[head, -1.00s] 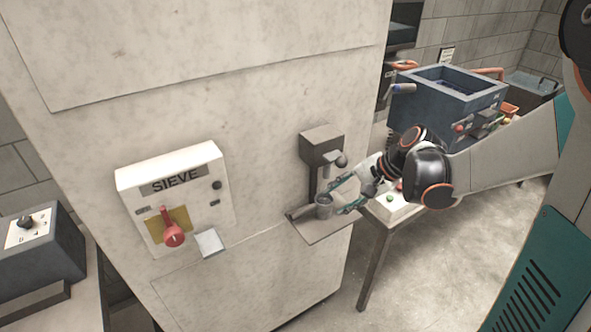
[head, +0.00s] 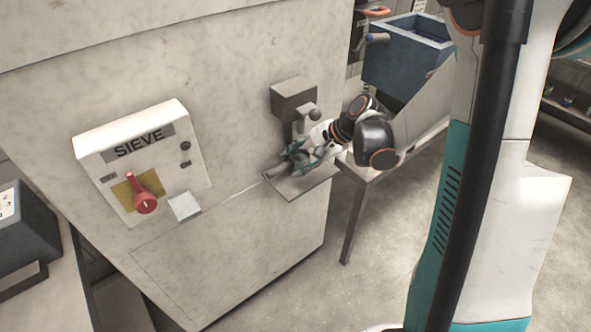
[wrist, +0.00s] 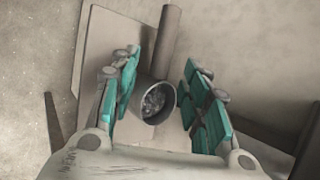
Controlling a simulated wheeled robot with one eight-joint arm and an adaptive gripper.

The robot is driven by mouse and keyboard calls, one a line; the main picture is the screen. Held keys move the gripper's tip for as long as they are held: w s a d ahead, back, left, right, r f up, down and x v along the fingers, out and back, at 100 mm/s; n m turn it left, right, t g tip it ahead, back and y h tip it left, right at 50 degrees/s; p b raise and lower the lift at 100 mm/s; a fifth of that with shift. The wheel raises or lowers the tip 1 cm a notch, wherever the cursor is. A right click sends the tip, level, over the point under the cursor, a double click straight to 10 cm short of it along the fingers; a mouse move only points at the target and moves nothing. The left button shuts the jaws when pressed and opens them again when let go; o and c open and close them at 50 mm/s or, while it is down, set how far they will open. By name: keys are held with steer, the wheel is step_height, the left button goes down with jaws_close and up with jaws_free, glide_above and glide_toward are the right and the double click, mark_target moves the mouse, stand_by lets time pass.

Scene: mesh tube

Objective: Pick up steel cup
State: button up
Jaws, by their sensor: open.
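The steel cup (wrist: 154,103) is a small grey cup with a dark rim and something lumpy and grey inside. In the wrist view it sits on the small shelf (wrist: 100,45), between the two teal-padded fingers of my gripper (wrist: 160,66).
The shelf juts from a tall pale cabinet (head: 230,90). Above it is a grey dispenser box (head: 293,98) with a knob and a post. To the left is a SIEVE panel (head: 145,160) with a red lever. A table and a blue bin (head: 405,55) stand behind my arm.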

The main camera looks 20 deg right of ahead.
mark_target(289, 165)
steer(key=b+x, duration=0.2)
steer(key=x, duration=0.3)
steer(key=shift+s+a, duration=0.1)
steer(key=shift+a, duration=0.05)
steer(key=shift+r, duration=0.1)
jaws_close()
